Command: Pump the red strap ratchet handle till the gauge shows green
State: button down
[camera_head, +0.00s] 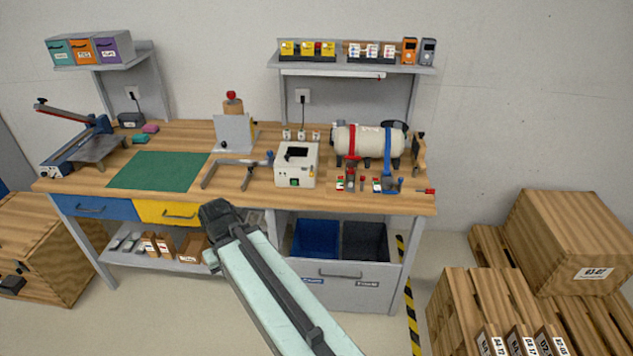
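A cream tank (368,141) lies on its side at the right of the bench, held by a red strap (352,143) and a blue strap (388,145). The red ratchet (350,179) sits at the bench front below the red strap. The blue ratchet (391,185) is to its right. A small gauge (340,185) with red, white and green marks stands beside the red ratchet; its reading is too small to tell. My arm reaches up from the bottom to a dark joint in front of the drawers, well left of the ratchets. My gripper's fingers do not show.
A white box with a green switch (296,166) stands left of the tank. A metal bar frame (236,170) and green mat (160,171) lie further left. A shelf (352,69) hangs above the tank. Wooden crates (578,240) stand at the right.

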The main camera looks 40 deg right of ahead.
aim_at(353, 164)
jog(key=k, duration=1.3)
jog(key=u, duration=0.3)
jog(key=i, duration=0.65)
jog(key=u, duration=0.8)
jog(key=i, duration=0.9)
jog(key=z, duration=0.45)
jog(key=i, duration=0.85)
jog(key=z, duration=0.65)
jog(key=k, duration=0.75)
jog(key=z, duration=0.25)
jog(key=i, duration=0.75)
jog(key=u, duration=0.1)
